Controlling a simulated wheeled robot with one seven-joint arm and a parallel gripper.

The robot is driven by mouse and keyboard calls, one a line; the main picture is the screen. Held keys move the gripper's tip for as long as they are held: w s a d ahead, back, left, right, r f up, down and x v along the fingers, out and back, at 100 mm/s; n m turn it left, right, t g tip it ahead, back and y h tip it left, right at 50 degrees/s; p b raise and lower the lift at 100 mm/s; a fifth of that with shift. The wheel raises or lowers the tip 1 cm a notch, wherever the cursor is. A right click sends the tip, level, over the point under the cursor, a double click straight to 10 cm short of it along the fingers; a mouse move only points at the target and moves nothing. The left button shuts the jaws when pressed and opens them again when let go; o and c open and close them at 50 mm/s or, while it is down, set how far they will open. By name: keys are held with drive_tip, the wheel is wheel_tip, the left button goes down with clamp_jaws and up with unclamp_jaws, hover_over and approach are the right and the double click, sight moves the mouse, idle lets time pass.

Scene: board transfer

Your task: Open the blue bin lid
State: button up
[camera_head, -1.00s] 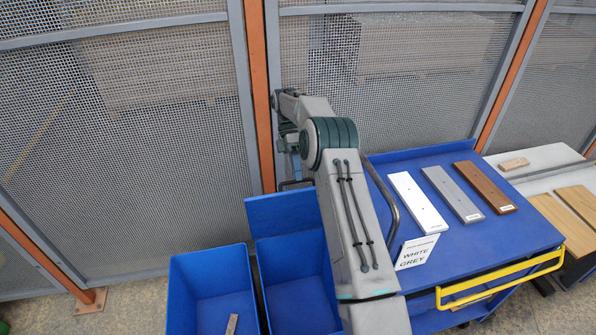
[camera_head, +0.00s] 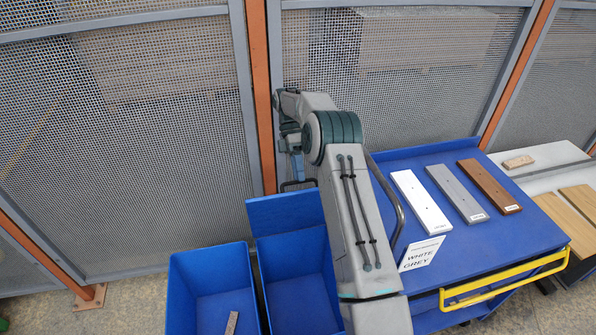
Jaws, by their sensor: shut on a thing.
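The blue bin (camera_head: 295,248) stands at lower middle, with its inside showing and my arm covering its right part. Its blue lid (camera_head: 283,211) stands raised, near upright, at the bin's back edge. A dark handle (camera_head: 287,185) shows at the lid's top edge. My gripper (camera_head: 298,178) is small and partly hidden behind my arm, at this handle. It is shut on the handle, though the fingertips are hard to make out.
A second open blue bin (camera_head: 190,275) on the left holds a small wooden piece (camera_head: 232,322). A blue cart (camera_head: 440,165) on the right bears white (camera_head: 420,200), grey (camera_head: 456,192) and brown boards (camera_head: 489,186) and a sign (camera_head: 421,253). A mesh fence (camera_head: 130,150) stands close behind.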

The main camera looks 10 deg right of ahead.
drive_tip(key=shift+f, duration=0.25)
drive_tip(key=s+d+r+b, duration=0.3)
drive_tip(key=s+d+r, duration=0.3)
drive_tip(key=d+r, duration=0.4)
drive_tip(key=shift+r, duration=0.75)
